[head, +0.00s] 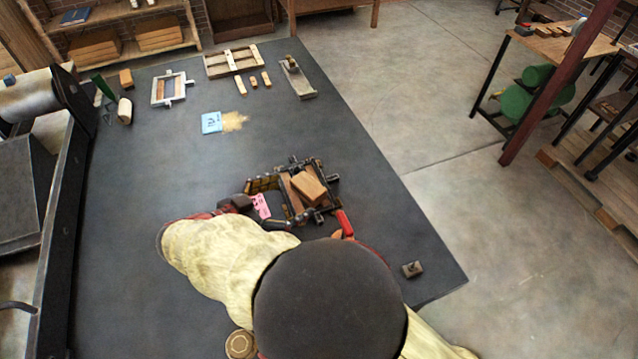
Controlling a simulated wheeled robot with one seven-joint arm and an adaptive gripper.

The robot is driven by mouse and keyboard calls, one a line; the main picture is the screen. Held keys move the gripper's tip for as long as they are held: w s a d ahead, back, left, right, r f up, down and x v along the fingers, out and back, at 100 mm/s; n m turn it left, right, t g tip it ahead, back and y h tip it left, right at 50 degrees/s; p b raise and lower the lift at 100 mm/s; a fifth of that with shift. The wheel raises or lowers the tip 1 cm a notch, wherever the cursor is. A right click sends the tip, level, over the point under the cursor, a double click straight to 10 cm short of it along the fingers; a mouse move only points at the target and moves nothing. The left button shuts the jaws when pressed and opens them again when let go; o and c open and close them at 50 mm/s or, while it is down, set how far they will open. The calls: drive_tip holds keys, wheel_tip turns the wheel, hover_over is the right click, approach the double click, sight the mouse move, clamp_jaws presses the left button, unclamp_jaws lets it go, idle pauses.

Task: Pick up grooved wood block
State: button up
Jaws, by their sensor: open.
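A light brown wood block (308,188) lies tilted on a small wooden bed with dark rails and knobs (287,196), just right of the table's middle. It is probably the grooved wood block, but no groove can be made out at this size. A large dark rounded shape with wrinkled cream sides fills the lower middle of the head view, just below the bed. I cannot pick out my gripper's jaws in this view. The block's upper face is uncovered.
A pink card (260,206) lies left of the bed, and a small metal piece (412,269) near the dark table's (380,215) right edge. A blue card (211,122), a wooden frame (232,62) and a grey frame (172,89) lie farther back. The table's middle left is clear.

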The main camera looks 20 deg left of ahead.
sight(301, 190)
drive_tip(key=shift+a+f, duration=0.25)
drive_tip(key=shift+a, duration=0.15)
drive_tip(key=shift+w+f, duration=0.1)
drive_tip(key=shift+w, duration=0.1)
drive_tip(key=b+x, duration=0.2)
drive_tip(key=x, duration=0.5)
drive_tip(key=shift+w+d, duration=0.1)
drive_tip(key=shift+w, duration=0.05)
drive_tip(key=shift+c, duration=0.7)
drive_tip(key=c, duration=1.1)
drive_tip(key=shift+c, duration=0.2)
